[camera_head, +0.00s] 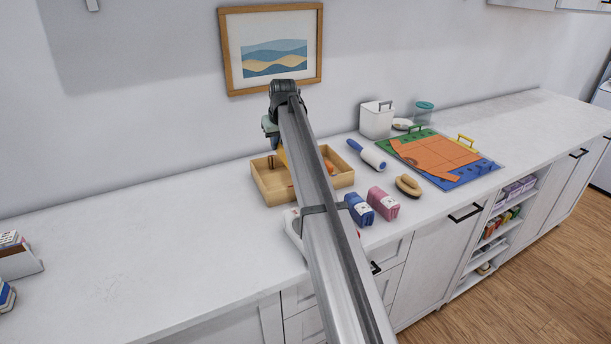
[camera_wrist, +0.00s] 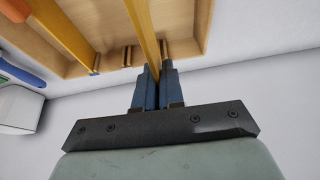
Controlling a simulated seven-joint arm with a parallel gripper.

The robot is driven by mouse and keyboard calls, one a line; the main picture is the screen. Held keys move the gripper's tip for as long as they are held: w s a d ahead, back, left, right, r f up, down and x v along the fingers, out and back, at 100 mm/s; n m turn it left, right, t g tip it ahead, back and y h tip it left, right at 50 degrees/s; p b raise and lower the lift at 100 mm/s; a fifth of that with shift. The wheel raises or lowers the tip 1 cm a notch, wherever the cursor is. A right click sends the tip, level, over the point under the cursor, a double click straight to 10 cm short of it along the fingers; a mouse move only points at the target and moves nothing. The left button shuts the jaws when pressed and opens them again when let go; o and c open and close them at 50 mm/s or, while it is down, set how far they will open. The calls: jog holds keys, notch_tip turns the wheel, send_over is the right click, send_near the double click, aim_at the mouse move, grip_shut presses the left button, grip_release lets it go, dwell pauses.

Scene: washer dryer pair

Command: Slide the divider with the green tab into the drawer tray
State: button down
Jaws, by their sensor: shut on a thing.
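The light wooden drawer tray (camera_head: 266,189) stands on the counter, partly hidden behind my arm. In the wrist view its wall and floor (camera_wrist: 190,22) fill the top, with small wooden slot pieces along the near wall. My gripper (camera_wrist: 153,73) is shut on a thin yellow-orange divider (camera_wrist: 143,32), which extends over the tray between two slot pieces. It also shows above the tray in the head view (camera_head: 282,156). I cannot tell how deep it sits. No green tab shows on it. Another yellow-orange divider (camera_wrist: 66,36) stands in the tray to the left.
A blue-handled roller (camera_head: 367,155), a blue pack (camera_head: 359,210), a pink pack (camera_head: 384,203) and a brush (camera_head: 409,186) lie right of the tray.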

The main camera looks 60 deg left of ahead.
jog(key=w+f, duration=0.1)
jog(key=w, duration=0.6)
jog(key=shift+d+f, duration=0.25)
jog(key=shift+f, duration=0.1)
jog(key=shift+w+f, duration=0.1)
jog(key=shift+f, duration=0.15)
jog(key=shift+f, duration=3.7)
jog(key=c, duration=1.2)
grip_release()
jog(key=shift+o, duration=0.2)
jog(key=shift+r, duration=0.15)
